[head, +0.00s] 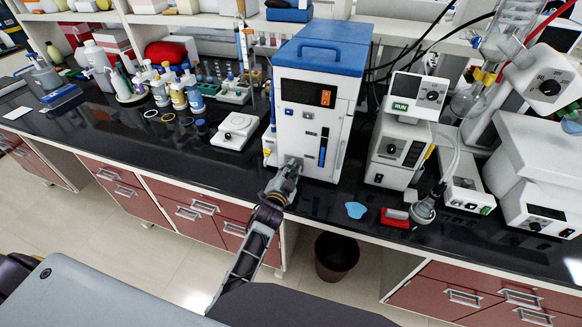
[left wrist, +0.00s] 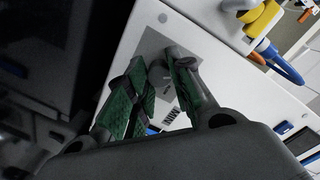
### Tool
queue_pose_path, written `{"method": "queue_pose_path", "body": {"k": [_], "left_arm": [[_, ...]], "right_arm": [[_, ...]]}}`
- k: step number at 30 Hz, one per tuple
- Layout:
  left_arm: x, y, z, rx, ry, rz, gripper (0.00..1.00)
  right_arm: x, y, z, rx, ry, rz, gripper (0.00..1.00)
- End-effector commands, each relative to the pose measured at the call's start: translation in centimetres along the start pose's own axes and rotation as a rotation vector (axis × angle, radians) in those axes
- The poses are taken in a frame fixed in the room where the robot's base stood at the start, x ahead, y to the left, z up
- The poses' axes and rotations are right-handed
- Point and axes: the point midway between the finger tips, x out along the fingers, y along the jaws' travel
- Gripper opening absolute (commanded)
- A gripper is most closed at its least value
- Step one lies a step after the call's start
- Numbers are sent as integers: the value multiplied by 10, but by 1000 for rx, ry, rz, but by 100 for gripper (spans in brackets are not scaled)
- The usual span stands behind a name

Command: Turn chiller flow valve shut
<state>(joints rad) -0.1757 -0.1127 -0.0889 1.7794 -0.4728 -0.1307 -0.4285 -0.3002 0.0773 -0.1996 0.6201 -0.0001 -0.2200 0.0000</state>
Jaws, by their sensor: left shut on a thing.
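The chiller (head: 325,75) is a white box with a blue top, standing on the black bench in the head view. My left gripper (head: 290,172) is at the lower left of its front face. In the left wrist view the grey valve (left wrist: 158,76) sits on a grey plate (left wrist: 152,43) on the white panel. The green-padded fingers of my left gripper (left wrist: 160,95) are on either side of it, shut on it. The fingers hide part of the valve, and its exact angle is hard to tell. My right gripper is not in view.
Yellow (left wrist: 250,20) and blue (left wrist: 277,62) fittings are beside the panel. A white hotplate (head: 235,131) stands left of the chiller and a stirrer unit (head: 393,150) right of it. A light-blue piece (head: 356,210) and a red object (head: 394,217) lie near the bench edge.

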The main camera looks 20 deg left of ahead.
Motion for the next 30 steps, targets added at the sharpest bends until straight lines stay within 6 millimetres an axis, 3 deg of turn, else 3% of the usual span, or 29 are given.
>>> {"method": "queue_pose_path", "body": {"k": [10, 26, 27, 30], "left_arm": [[0, 0, 1, -172, 5, 14, 0], [0, 1, 2, -199, 6, 16, 0], [0, 1, 2, -199, 6, 16, 27], [0, 1, 2, -199, 7, 16, 40]], "right_arm": [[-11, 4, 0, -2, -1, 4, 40], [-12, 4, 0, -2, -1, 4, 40], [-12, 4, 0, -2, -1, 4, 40], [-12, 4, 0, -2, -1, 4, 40]]}}
